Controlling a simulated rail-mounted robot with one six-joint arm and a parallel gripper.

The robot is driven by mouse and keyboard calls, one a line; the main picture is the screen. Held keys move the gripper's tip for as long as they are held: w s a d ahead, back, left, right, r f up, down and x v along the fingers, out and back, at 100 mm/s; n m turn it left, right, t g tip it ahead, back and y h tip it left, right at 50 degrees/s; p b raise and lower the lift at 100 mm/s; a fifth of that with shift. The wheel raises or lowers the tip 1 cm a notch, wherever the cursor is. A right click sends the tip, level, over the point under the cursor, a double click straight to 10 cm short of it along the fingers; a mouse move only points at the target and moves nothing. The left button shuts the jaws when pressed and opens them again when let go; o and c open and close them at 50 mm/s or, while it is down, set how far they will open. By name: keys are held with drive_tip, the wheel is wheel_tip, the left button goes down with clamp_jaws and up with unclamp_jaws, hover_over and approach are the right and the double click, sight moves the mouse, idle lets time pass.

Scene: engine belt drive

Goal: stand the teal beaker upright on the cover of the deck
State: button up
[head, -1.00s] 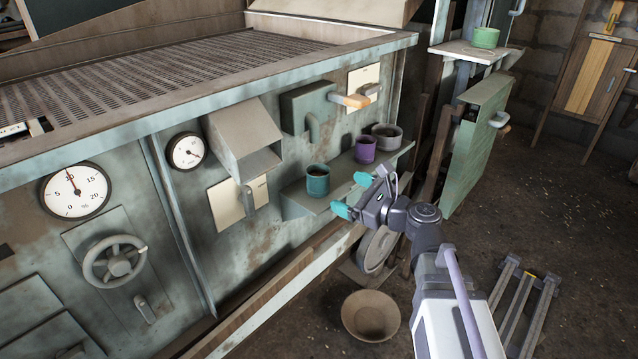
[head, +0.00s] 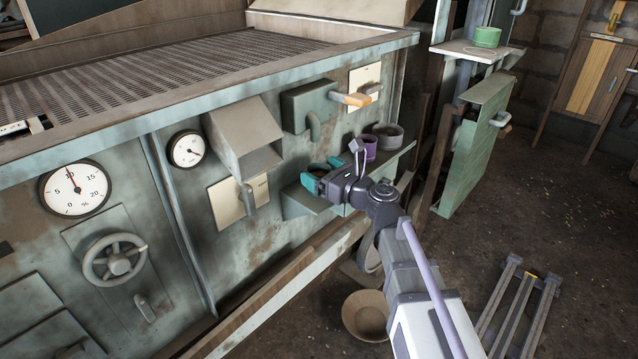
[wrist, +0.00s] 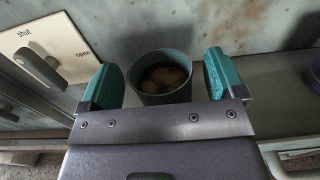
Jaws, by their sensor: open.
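The teal beaker (wrist: 160,93) stands upright on a narrow shelf (head: 391,165) on the machine's front. In the wrist view several brownish lumps show inside it. My gripper (head: 322,173) is open, with its teal fingers on either side of the beaker; it also shows in the wrist view (wrist: 162,80). The machine's perforated deck (head: 170,72) lies above at the left. I cannot tell for sure which part is its cover.
A purple cup (head: 370,146) and a grey bowl (head: 388,136) stand farther right on the shelf. A hood (head: 240,138) and an orange-tipped handle (head: 352,98) jut out above the shelf. A green container (head: 486,37) sits on a side shelf. A bowl (head: 366,315) lies on the floor.

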drive_tip(key=shift+w+a, duration=0.4)
drive_tip(key=shift+w, duration=0.05)
drive_tip(key=shift+s, duration=0.1)
drive_tip(key=c, duration=1.1)
drive_tip(key=shift+c, duration=0.2)
